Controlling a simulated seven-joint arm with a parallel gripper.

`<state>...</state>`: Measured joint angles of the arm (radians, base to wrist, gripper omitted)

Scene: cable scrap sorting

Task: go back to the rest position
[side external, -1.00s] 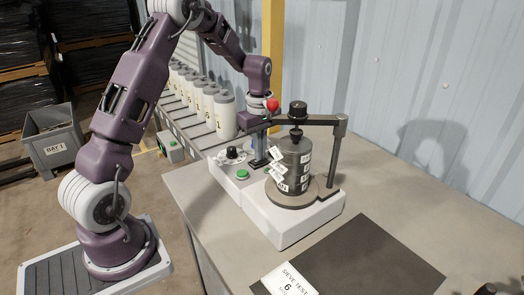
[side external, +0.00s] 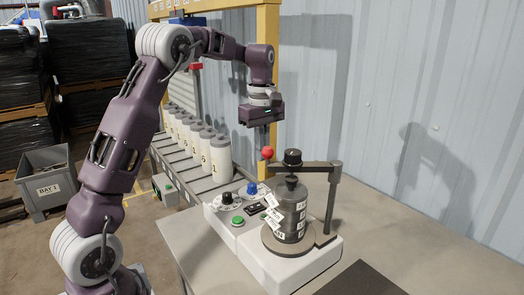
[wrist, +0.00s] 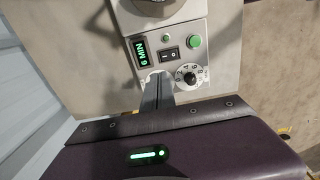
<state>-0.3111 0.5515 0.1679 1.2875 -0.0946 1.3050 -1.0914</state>
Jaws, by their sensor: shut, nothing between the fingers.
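My gripper (side external: 262,148) hangs in the air above the sieve shaker, fingers pointing down. In the wrist view its fingers (wrist: 157,82) are together with nothing between them. The shaker (side external: 262,258) is a pale box with a dark sieve stack (side external: 292,208) under a clamp arm (side external: 318,168). A red ball knob (side external: 267,153) at the arm's end appears close to the fingertips in the side view; I cannot tell the gap. A blue knob (side external: 253,189) stands on the panel below. The wrist view shows a lit "6 MIN" display (wrist: 142,52), a switch (wrist: 170,54) and a dial (wrist: 190,75).
Several white numbered bottles (side external: 220,162) stand in a row on a conveyor behind the shaker. A dark mat (side external: 360,282) lies on the grey table (side external: 185,240). A yellow post (side external: 268,40) and a pale wall (side external: 400,80) are behind my gripper. A grey bin (side external: 48,188) stands on the floor.

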